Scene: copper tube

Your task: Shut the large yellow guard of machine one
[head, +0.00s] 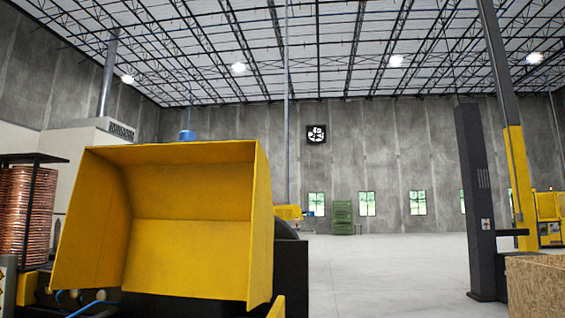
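The large yellow guard (190,190) stands close in front of me in the left half of the head view. It is tilted up, with its hollow inside facing me, so it is open. Below it the machine's dark body (291,270) shows, with blue hoses (88,308) and round fittings at the lower left. Neither of my grippers is in the head view.
A coil of copper tube (27,210) stands at the far left, near the guard. A dark column (478,200) and a wooden crate (540,285) stand at the right. The grey floor (385,265) between machine and column is clear.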

